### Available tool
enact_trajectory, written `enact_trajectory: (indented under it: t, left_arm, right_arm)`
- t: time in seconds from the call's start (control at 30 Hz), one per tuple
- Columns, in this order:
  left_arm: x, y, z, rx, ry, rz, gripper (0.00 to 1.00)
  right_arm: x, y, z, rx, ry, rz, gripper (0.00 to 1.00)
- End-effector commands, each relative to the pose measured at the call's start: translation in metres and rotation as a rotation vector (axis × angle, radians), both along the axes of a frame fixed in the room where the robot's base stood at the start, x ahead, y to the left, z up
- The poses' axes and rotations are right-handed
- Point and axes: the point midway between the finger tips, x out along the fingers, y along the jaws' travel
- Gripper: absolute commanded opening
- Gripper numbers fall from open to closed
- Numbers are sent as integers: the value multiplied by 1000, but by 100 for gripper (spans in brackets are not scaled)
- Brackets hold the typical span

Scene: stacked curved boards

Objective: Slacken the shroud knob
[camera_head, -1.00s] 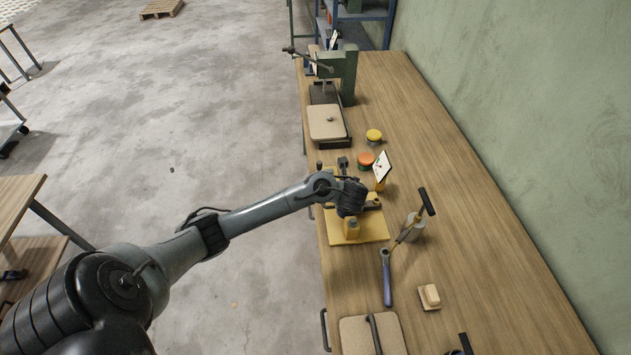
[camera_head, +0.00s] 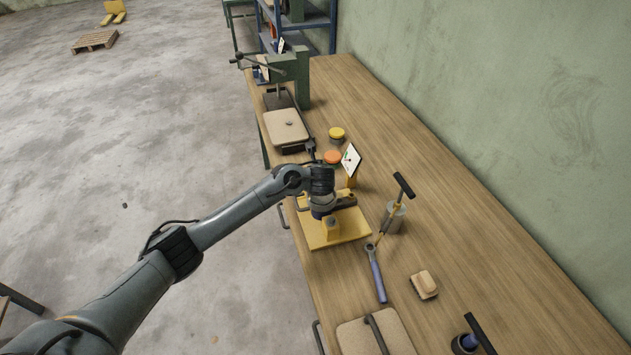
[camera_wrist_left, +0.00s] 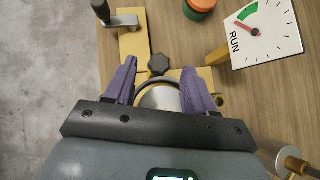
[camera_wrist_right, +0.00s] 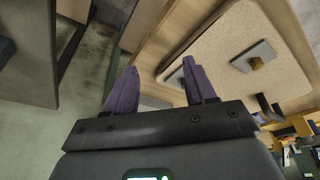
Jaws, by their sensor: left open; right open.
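A yellow fixture (camera_head: 349,236) stands on the bench under my left arm. In the left wrist view, a dark lobed knob (camera_wrist_left: 158,64), which looks like the shroud knob, sits on it, just beyond a silver round part (camera_wrist_left: 160,98) with a dark rim. My left gripper (camera_wrist_left: 160,66) is open, with its purple fingers on either side of the silver part and the knob in line with the gap. I cannot tell whether they touch. My right gripper (camera_wrist_right: 159,66) is open and empty, and out of the head view.
A gauge card marked RUN (camera_wrist_left: 264,33) stands close right of the left fingers; its pointer is near the green arc. A crank handle (camera_wrist_left: 116,20) is at the upper left. A padded board (camera_wrist_right: 215,60) faces the right gripper.

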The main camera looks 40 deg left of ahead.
Motion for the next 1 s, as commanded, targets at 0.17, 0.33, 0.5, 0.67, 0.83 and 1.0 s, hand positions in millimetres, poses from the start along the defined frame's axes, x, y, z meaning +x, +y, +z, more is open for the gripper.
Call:
enact_trajectory:
  t: [0.17, 0.33, 0.5, 0.67, 0.83, 1.0]
  left_arm:
    - [10, 8, -14, -2, 0, 1, 55]
    - [14, 11, -18, -2, -1, 1, 55]
    - [14, 12, -18, -1, -1, 0, 55]
    - [14, 12, -18, -1, -1, 0, 46]
    - [14, 12, -18, -1, -1, 0, 20]
    - [14, 12, -18, -1, -1, 1, 0]
  right_arm:
    - [0, 0, -5, 0, 0, 1, 55]
    - [0, 0, -6, 0, 1, 1, 55]
    - [0, 0, -6, 0, 1, 1, 55]
    - [0, 0, -6, -1, 1, 2, 55]
    - [0, 0, -6, -1, 1, 2, 55]
    - [0, 0, -6, -1, 1, 2, 55]
